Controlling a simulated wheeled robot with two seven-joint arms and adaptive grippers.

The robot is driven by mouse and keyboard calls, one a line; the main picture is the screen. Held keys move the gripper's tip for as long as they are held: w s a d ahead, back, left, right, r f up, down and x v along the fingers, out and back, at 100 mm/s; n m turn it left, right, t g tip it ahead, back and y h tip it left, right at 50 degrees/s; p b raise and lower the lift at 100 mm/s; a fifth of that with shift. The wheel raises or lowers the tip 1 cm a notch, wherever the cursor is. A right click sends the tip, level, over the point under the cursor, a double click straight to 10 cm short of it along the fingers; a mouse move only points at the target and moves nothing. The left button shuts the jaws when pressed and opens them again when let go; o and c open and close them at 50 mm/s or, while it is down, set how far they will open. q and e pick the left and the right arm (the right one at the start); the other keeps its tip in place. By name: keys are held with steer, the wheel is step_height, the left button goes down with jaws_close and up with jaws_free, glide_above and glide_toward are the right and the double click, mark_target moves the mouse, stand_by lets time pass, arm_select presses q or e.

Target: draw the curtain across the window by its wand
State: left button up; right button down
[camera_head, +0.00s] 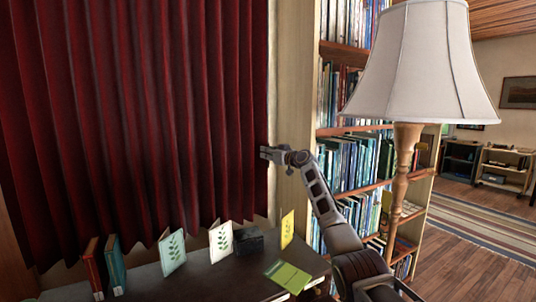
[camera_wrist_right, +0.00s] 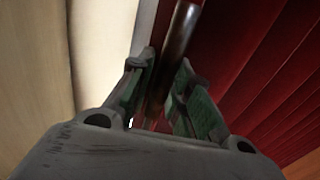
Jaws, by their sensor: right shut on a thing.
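The dark red curtain (camera_head: 130,110) hangs in folds across the left and middle of the head view, its right edge beside a pale window frame (camera_head: 290,100). No window glass shows. My right gripper (camera_head: 268,153) is at the curtain's right edge. In the right wrist view the gripper (camera_wrist_right: 160,95) is shut on the wand (camera_wrist_right: 178,45), a dark brown rod running up between the fingers. The curtain (camera_wrist_right: 255,55) is to the right there, and a pale surface (camera_wrist_right: 100,45) to the left. My left gripper is not in view.
Below the curtain, a dark desk (camera_head: 215,280) holds upright books (camera_head: 115,265), several cards (camera_head: 172,250) and a small black box (camera_head: 249,241). A bookcase (camera_head: 350,160) and a floor lamp (camera_head: 420,70) stand to the right. Open floor (camera_head: 470,270) lies beyond.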

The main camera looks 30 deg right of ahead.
steer(key=c, duration=1.4)
jaws_free()
steer(key=shift+a, duration=0.1)
steer(key=shift+o, duration=0.2)
steer(key=shift+s, duration=0.15)
steer(key=v, duration=1.1)
steer(key=shift+s, duration=0.35)
